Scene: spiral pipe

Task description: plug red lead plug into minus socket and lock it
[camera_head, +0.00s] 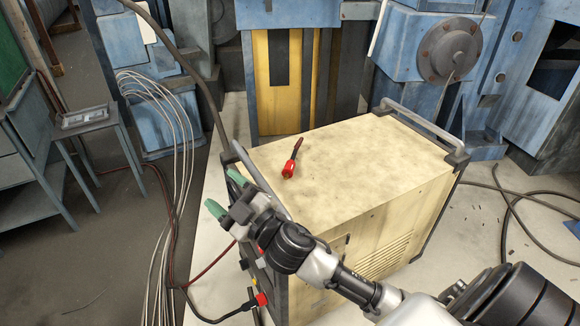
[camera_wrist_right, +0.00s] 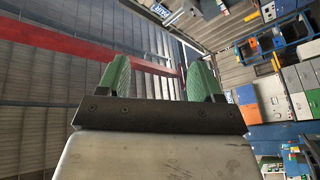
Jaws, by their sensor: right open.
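A red plug (camera_head: 289,168) with a short dark handle or lead end lies on the top of the cream welding machine (camera_head: 350,165). Another red plug (camera_head: 261,299) with a black cable sits low at the machine's dark front panel. I cannot tell which socket is minus; the panel is seen at a steep angle and partly hidden by my right arm. My right gripper (camera_head: 226,192) is open and empty, with green fingertips, by the machine's front top edge, left of the loose plug. In the wrist view its fingers (camera_wrist_right: 161,78) are apart with nothing between them. My left gripper is not in view.
A metal handle (camera_head: 258,178) runs along the machine's front top edge, close to my right gripper. Another handle (camera_head: 420,121) is at the back. Cables hang and lie left of the machine. A small table with a tray (camera_head: 82,117) stands at left. The machine's top is mostly clear.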

